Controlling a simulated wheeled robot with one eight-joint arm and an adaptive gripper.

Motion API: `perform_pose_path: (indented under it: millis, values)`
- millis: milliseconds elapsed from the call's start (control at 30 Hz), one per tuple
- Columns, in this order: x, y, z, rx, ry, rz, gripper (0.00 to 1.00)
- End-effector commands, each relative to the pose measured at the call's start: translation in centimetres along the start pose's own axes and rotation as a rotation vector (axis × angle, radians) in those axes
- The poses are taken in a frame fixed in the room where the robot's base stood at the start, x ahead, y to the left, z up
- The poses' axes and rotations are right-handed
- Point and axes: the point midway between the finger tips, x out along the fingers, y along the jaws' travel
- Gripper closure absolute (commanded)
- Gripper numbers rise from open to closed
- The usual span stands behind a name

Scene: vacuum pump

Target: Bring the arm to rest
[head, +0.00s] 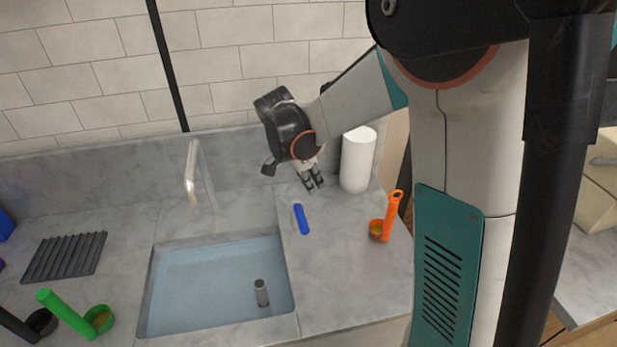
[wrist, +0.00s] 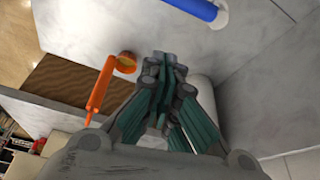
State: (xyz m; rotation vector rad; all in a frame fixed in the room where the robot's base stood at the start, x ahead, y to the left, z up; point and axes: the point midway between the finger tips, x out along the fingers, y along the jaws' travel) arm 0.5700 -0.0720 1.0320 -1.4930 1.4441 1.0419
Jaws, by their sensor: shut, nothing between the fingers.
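My gripper (head: 313,183) hangs at the end of my bent arm, above the counter at the back right of the sink. Its fingers point down and are shut with nothing between them. In the wrist view the gripper (wrist: 165,62) shows its fingers together. A blue-handled item (head: 301,219) lies on the counter just in front of and below the gripper, apart from it. It also shows at the top of the wrist view (wrist: 195,8). A white cylinder (head: 357,160) stands upright right of the gripper.
The sink (head: 210,285) holds a small grey cylinder (head: 261,292). The faucet (head: 193,172) rises behind it. A grey rack (head: 65,257) lies left. A tiled wall (head: 235,50) is behind.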

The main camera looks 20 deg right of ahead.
Motion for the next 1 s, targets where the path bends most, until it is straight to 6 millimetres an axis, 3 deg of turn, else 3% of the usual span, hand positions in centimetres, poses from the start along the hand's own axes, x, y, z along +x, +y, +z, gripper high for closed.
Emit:
perform_pose_path:
  millis: [233, 367, 700, 1000]
  values:
    - [-0.2, 0.2, 0.0, -0.012, -0.003, -0.005, 1.00]
    - [-1.7, 1.2, -0.1, -0.091, -0.020, -0.038, 1.00]
    - [-7.6, 7.1, 0.1, -0.516, -0.059, -0.240, 1.00]
    - [-10.8, 12.9, 1.3, -0.881, -0.013, -0.444, 1.00]
